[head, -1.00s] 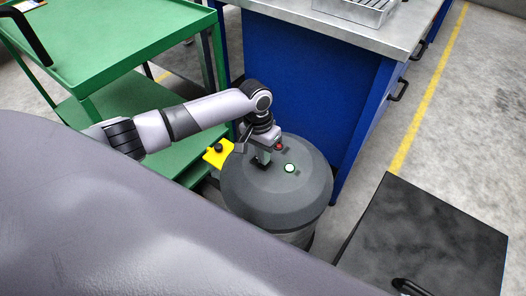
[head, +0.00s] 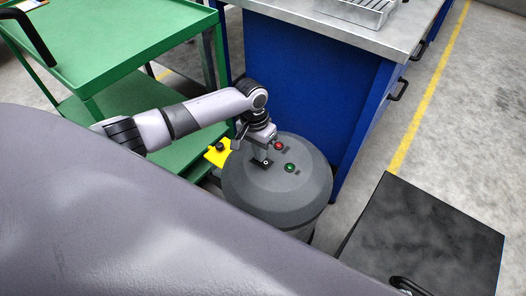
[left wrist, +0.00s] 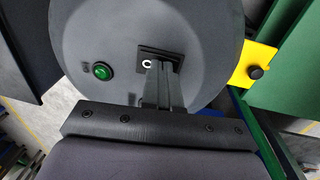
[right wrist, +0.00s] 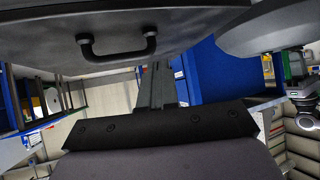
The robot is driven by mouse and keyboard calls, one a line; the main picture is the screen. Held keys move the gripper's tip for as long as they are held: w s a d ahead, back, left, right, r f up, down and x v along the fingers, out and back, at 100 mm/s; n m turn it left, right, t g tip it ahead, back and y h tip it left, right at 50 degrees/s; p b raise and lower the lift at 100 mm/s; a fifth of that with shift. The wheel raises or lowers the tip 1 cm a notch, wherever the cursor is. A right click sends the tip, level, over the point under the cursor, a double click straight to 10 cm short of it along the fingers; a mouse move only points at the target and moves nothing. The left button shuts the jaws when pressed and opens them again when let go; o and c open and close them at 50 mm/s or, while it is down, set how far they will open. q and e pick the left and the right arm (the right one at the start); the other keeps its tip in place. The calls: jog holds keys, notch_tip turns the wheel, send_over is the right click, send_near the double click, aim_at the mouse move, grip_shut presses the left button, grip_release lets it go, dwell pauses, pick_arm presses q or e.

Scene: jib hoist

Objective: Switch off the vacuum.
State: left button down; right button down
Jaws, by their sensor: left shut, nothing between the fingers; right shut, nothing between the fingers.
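The vacuum (head: 277,200) is a grey drum with a domed dark lid, standing between the green cart and the blue bench. On its lid are a green button (head: 289,167), a red button (head: 278,146) and a small black plate with a white-ringed mark (head: 265,162). The green button looks dark. My left gripper (head: 262,157) is shut and empty, with its fingertips at the plate; I cannot tell if they touch. The left wrist view shows the plate (left wrist: 147,64) and green button (left wrist: 103,71); the red one is out of sight there. My right gripper (right wrist: 156,72) is shut and empty.
A yellow piece with a black knob (head: 217,154) is beside the vacuum. The green cart (head: 110,40) stands left, the blue bench (head: 300,80) behind. A black-topped box (head: 425,235) is at right; a black handle (right wrist: 115,47) hangs close above my right gripper.

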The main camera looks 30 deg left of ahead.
aim_at(265, 162)
pick_arm(q)
jog(key=shift+r, duration=0.15)
jog(key=r+p, duration=0.1)
jog(key=p, duration=0.1)
jog(key=r+p, duration=0.1)
jog(key=p, duration=0.1)
jog(key=r+p, duration=0.2)
jog(key=shift+d+r, duration=0.1)
jog(key=shift+d, duration=0.15)
notch_tip(265, 162, up, 10)
jog(key=d+p, duration=0.1)
jog(key=shift+f, duration=0.25)
jog(key=shift+s+d, duration=0.1)
jog(key=s+d+f+m+t+h+p, duration=0.1)
jog(key=s+d+f+t+h+p, duration=0.3)
jog(key=s+d+f, duration=0.4)
jog(key=s+a+r+t+y+p, duration=0.3)
jog(key=s+a+r+t, duration=0.1)
jog(key=s, duration=0.7)
jog(key=r+t, duration=0.1)
jog(key=t, duration=0.1)
jog(key=shift+t, duration=0.4)
